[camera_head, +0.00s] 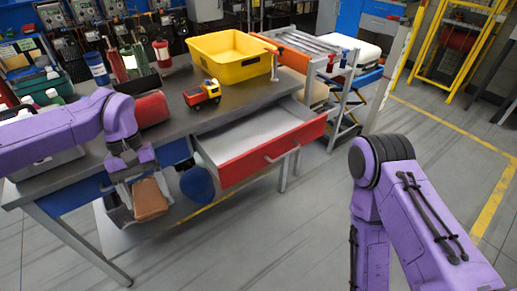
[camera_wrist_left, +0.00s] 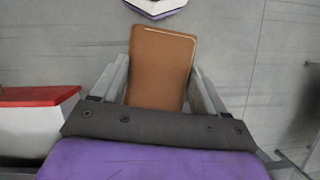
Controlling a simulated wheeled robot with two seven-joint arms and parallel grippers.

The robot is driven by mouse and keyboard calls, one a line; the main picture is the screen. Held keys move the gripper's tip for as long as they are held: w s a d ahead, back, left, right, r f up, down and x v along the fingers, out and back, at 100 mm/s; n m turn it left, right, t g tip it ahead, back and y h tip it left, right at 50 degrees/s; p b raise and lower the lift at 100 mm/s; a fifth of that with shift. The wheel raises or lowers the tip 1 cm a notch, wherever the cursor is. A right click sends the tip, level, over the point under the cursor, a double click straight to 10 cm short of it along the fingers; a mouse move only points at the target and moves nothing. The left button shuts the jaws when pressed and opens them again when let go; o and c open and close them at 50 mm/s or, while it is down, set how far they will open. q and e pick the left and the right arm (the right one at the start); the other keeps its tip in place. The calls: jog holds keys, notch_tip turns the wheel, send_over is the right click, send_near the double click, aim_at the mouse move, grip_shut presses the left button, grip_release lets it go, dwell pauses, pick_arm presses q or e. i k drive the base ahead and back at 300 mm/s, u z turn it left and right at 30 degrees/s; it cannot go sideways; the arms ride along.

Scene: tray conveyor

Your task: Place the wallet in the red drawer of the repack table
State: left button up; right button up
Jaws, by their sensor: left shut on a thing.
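The brown wallet (camera_head: 149,199) is held in my left gripper (camera_head: 132,192), in front of the table's front edge and left of the red drawer. In the left wrist view the wallet (camera_wrist_left: 160,68) stands between the two grey fingers of the left gripper (camera_wrist_left: 158,85), which are shut on it. The red drawer (camera_head: 262,156) of the repack table (camera_head: 180,124) is pulled open, and its pale inside looks empty. A red edge, probably the drawer's, shows at the left of the wrist view (camera_wrist_left: 38,96). My right arm shows at the right, but its gripper is out of view.
A yellow bin (camera_head: 230,65), a toy truck (camera_head: 202,94) and a red rounded item (camera_head: 151,109) sit on the tabletop. Bottles (camera_head: 97,69) stand at the back. A blue drawer front (camera_head: 77,194) is left of the red one. Open floor lies in front.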

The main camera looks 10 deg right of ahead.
aim_at(253, 141)
jog(key=z, duration=0.85)
jog(key=i, duration=1.4)
jog(key=u, duration=0.65)
